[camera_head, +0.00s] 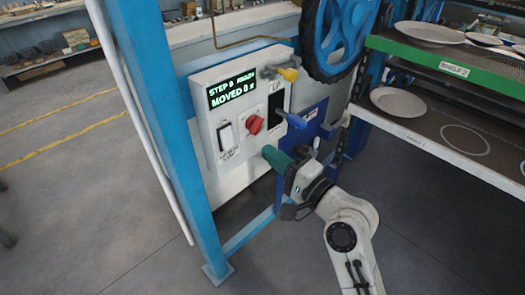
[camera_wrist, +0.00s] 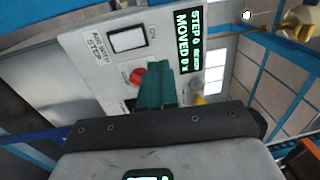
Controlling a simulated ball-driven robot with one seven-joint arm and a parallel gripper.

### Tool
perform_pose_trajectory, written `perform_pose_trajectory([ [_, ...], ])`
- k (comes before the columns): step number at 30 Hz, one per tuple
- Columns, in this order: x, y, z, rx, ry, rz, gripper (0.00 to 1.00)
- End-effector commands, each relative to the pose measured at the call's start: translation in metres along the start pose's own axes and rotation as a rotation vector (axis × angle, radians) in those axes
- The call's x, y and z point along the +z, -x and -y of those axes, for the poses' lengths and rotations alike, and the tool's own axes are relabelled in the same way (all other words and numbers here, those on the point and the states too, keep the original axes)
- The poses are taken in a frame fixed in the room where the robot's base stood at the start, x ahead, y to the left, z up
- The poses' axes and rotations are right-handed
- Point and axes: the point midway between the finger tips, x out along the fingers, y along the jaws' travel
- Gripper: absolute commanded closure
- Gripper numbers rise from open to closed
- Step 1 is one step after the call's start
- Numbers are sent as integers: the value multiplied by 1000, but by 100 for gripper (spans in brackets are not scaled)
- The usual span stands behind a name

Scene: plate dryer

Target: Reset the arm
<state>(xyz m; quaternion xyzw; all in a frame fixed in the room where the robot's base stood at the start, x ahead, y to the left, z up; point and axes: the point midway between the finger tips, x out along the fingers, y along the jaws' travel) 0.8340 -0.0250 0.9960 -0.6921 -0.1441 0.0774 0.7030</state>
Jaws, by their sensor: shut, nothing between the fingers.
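My gripper (camera_head: 272,154) has green fingers that are pressed together with nothing between them. It is in front of the lower right part of the white control panel (camera_head: 205,85), and I cannot tell whether it touches the panel. In the wrist view the shut fingers (camera_wrist: 155,78) point at the panel and overlap the area beside the red knob (camera_wrist: 137,76). My arm reaches up from the lower right in the head view.
The panel carries a lit display (camera_head: 232,90), a white rocker switch (camera_head: 226,135) and a yellow-ended valve (camera_head: 288,74). A blue post (camera_head: 165,130) stands left of it. A blue wheel (camera_head: 335,40) is above right. Shelves with plates (camera_head: 398,101) are at right.

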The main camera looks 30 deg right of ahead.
Motion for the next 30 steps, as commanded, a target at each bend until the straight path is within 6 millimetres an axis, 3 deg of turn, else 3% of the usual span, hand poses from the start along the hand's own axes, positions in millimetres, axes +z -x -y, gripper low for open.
perform_pose_trajectory([
  [20,1,6,-2,13,10,3,100],
  [23,8,13,-21,91,83,25,100],
  [26,20,35,-62,265,241,83,100],
  [30,35,94,-133,594,528,243,100],
])
